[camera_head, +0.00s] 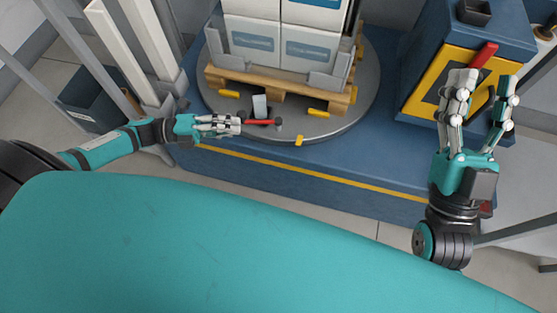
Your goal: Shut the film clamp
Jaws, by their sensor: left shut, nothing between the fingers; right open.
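The film clamp (260,105) stands on the front part of the round grey turntable (365,103). It has a small upright grey plate and a red lever (261,122) lying roughly level, pointing left. My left gripper (240,125) is shut and empty, with its fingertips at the left end of the red lever. I cannot tell whether they touch it. My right gripper (494,83) is open and empty, in front of the yellow-framed panel at the right.
A wooden pallet (285,87) with white boxes (252,41) stands on the turntable behind the clamp. A blue cabinet (497,35) with a yellow panel (425,92) and a red handle (484,55) stands at the right. White posts (158,50) stand at the left.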

